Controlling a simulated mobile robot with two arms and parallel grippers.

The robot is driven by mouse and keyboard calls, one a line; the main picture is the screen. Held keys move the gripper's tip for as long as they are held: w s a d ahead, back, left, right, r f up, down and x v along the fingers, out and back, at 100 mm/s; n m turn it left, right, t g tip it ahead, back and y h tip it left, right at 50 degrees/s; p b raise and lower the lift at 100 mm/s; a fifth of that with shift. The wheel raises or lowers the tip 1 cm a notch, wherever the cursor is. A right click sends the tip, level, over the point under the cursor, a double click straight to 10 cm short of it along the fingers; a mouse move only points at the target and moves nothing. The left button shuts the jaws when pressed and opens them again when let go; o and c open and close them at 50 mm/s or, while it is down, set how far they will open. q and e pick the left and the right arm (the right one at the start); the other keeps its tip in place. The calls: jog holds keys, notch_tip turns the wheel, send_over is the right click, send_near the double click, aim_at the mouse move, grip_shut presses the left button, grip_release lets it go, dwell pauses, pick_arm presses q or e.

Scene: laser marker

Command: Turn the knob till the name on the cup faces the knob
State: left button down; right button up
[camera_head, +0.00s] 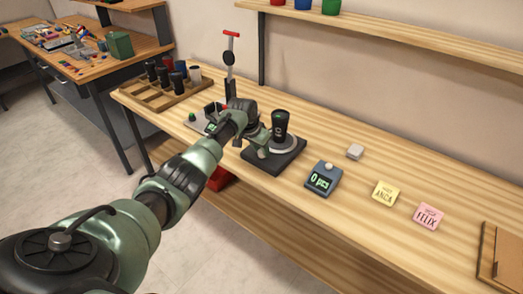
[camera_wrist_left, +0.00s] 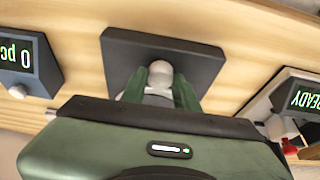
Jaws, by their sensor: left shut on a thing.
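A black cup (camera_head: 280,125) stands upright on a round grey turntable on a dark square base (camera_head: 288,160). A small light mark shows on the cup's side but is too small to read. My left gripper (camera_head: 263,139) reaches in from the left, at the base beside the cup. In the left wrist view its two green fingers (camera_wrist_left: 160,88) are shut on a rounded grey knob (camera_wrist_left: 160,70) on the dark base (camera_wrist_left: 205,62). The knob is mostly hidden by my gripper in the head view. The cup is not seen in the wrist view. My right gripper is out of view.
A counter box reading "0 pcs" (camera_head: 323,179) stands right of the base. A yellow note (camera_head: 384,193) and a pink note (camera_head: 428,216) lie farther right. A wooden rack (camera_head: 150,98) with several cups and a marking machine (camera_head: 231,70) stand to the left.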

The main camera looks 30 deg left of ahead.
pick_arm(q)
jog(key=shift+m+h+b, duration=0.4)
jog(key=shift+m+b, duration=0.25)
jog(key=shift+m, duration=0.45)
jog(key=c, duration=1.1)
grip_release()
jog(key=shift+r, duration=0.15)
jog(key=v, duration=0.7)
jog(key=shift+s+a+r, duration=0.1)
jog(key=shift+r, duration=0.15)
